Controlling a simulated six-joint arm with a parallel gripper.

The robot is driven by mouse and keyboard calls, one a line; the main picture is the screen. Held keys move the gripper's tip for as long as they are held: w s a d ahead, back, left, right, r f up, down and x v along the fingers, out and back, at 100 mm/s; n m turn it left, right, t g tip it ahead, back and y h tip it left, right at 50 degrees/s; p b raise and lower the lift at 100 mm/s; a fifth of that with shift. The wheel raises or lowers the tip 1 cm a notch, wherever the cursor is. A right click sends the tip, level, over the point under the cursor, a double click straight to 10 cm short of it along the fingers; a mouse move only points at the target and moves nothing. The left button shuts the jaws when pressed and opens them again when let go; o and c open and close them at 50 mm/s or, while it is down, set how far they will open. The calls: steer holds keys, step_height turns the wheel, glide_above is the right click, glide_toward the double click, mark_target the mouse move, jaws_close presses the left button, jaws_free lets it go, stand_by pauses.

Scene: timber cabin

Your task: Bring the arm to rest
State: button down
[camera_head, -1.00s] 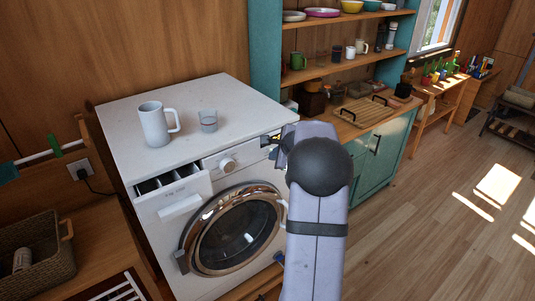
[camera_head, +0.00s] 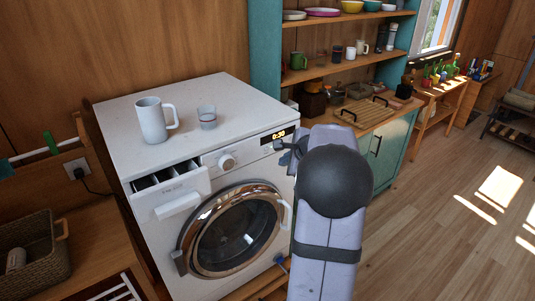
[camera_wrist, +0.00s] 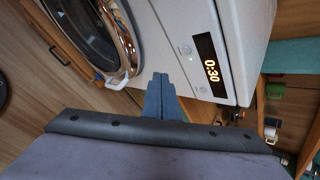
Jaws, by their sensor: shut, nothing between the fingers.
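My arm rises in front of the washing machine's right side in the head view. My gripper (camera_wrist: 160,82) shows in the wrist view with its fingers together and nothing between them. In the head view only a small part of it (camera_head: 284,150) shows beside the arm. It is in front of the washing machine (camera_head: 225,100), near its control panel, and I see no clear contact. The machine's lit display (camera_wrist: 210,68) reads 0:30. The round door (camera_head: 235,228) looks closed, and the detergent drawer (camera_head: 170,190) is pulled out.
A white mug (camera_head: 152,120) and a small glass (camera_head: 207,117) stand on the machine. A teal cabinet with a wooden counter (camera_head: 400,112) is to the right, with shelves above. A wicker basket (camera_head: 38,255) is at the left.

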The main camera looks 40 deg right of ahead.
steer(key=shift+s, duration=0.5)
steer(key=s+a+f+n+g+y, duration=0.2)
steer(key=s+a+f+n+g, duration=0.1)
steer(key=s+a+f+n, duration=0.5)
steer(key=s+a+f+n+g+y, duration=0.1)
steer(key=s+a+f+n+g, duration=0.4)
steer(key=s, duration=0.4)
steer(key=s+a+f+n+g, duration=0.2)
steer(key=s+a+n, duration=0.7)
steer(key=a, duration=0.5)
steer(key=w+a+r+n+t+h, duration=0.1)
steer(key=w+a+r+n, duration=0.1)
steer(key=a+n, duration=0.2)
steer(key=a, duration=0.3)
steer(key=shift+w+a, duration=0.25)
steer(key=shift+a, duration=0.1)
steer(key=shift+d, duration=0.1)
